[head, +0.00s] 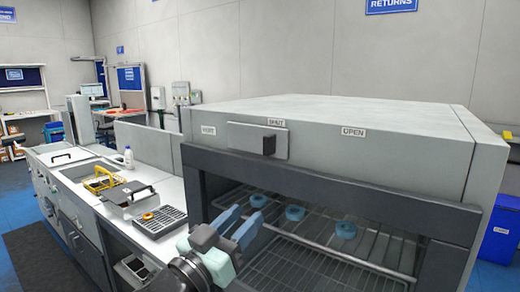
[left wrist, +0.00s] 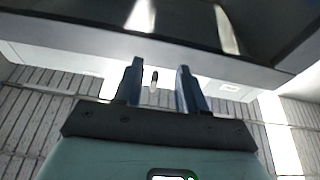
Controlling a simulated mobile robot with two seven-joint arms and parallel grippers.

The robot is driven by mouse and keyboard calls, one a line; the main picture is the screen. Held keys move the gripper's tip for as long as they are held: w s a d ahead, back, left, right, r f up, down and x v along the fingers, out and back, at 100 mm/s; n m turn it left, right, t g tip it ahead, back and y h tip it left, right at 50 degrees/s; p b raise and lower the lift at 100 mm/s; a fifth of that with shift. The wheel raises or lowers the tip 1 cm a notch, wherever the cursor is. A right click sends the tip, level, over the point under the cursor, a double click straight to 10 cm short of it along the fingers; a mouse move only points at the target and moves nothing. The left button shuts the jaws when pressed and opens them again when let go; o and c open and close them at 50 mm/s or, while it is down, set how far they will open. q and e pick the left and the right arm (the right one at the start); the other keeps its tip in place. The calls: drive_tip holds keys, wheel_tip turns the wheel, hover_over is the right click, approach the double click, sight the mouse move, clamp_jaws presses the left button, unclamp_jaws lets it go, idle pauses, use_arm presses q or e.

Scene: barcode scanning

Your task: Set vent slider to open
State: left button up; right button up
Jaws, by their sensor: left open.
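The vent slider is a grey plate (head: 240,138) with a dark block knob (head: 269,145) on the front of a large grey cabinet (head: 390,115). The knob sits under the SHUT label (head: 276,122); the OPEN label (head: 353,132) is to its right, and the VENT label (head: 208,130) is to its left. My left gripper (head: 240,219) is open and empty, with blue fingers below the slider and apart from it. In the left wrist view, a small dark shape (left wrist: 153,81) shows between the fingers; I cannot tell for sure if it is the knob.
Below the slider, the cabinet's dark-framed opening holds wire racks (head: 310,250) and several blue rings (head: 295,213). A counter to the left carries a slotted tray (head: 158,222), a metal box (head: 130,198) and a white bottle (head: 128,158). A blue bin (head: 500,230) stands at the right.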

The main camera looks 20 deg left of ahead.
use_arm(q)
drive_tip(key=t, duration=0.2)
approach(265, 144)
drive_tip(key=shift+g, duration=0.3)
drive_tip(key=p+x, duration=0.4)
drive_tip(key=x, duration=0.5)
drive_tip(key=shift+a+r+p, duration=0.1)
drive_tip(key=shift+r+p, duration=0.1)
drive_tip(key=shift+p, duration=0.2)
use_arm(e)
drive_tip(key=w+r, duration=0.3)
drive_tip(key=r, duration=0.2)
drive_tip(key=shift+w+r, duration=0.2)
drive_tip(key=shift+r, duration=0.1)
use_arm(q)
drive_tip(key=shift+s, duration=0.15)
drive_tip(key=shift+c, duration=0.3)
clamp_jaws()
use_arm(e)
drive_tip(key=shift+a, duration=0.1)
